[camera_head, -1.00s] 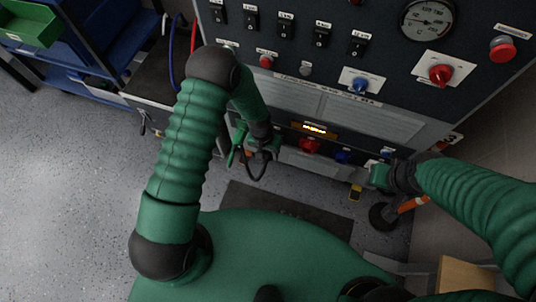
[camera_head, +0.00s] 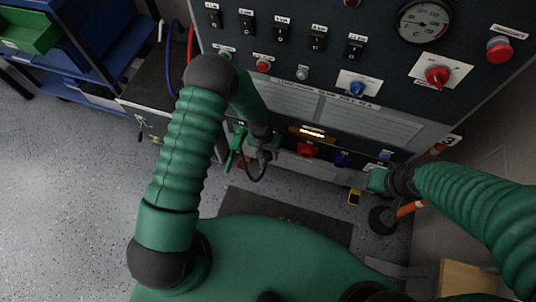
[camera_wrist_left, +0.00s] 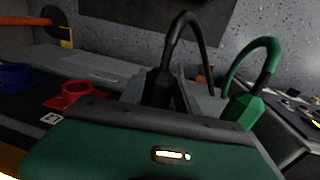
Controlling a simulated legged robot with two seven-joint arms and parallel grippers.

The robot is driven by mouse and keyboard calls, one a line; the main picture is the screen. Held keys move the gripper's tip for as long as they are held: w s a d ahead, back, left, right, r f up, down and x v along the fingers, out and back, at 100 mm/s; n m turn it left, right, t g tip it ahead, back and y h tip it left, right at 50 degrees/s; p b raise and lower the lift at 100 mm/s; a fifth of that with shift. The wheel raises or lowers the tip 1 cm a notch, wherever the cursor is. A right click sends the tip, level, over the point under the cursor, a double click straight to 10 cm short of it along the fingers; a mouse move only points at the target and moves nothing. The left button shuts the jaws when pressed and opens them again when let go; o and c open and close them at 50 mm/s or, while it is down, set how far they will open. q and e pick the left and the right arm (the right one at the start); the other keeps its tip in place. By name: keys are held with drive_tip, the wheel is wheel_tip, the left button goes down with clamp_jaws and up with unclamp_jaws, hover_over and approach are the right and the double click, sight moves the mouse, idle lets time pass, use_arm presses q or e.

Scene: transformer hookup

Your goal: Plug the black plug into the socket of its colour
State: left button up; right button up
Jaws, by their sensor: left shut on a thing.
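The black plug (camera_wrist_left: 157,88) is between the fingers of my left gripper (camera_wrist_left: 172,92), with its black cable looping up in the left wrist view. In the head view my left gripper (camera_head: 262,150) is at the panel's lower ledge, left of the red socket (camera_head: 307,149), and the black cable (camera_head: 254,174) hangs below it. A green plug (camera_wrist_left: 243,108) with a green cable stands beside the gripper. A blue socket (camera_head: 342,158) is right of the red one. I cannot make out a black socket. My right gripper (camera_head: 376,180) is by the ledge's right end; its fingers are unclear.
The panel above carries switches (camera_head: 281,33), knobs and a gauge (camera_head: 423,22). A dark cart (camera_head: 150,85) with blue and red cables stands left. A yellow-black item (camera_head: 354,197) hangs below the ledge at right. Floor at left is clear.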

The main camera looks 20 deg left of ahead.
use_arm(q)
drive_tip(key=o, duration=1.3)
drive_tip(key=shift+o, duration=0.2)
drive_tip(key=shift+o, duration=1.2)
drive_tip(key=r+p, duration=0.4)
drive_tip(key=a+r+p, duration=0.1)
drive_tip(key=r+p, duration=0.1)
drive_tip(key=r, duration=0.1)
drive_tip(key=shift+w+r, duration=0.1)
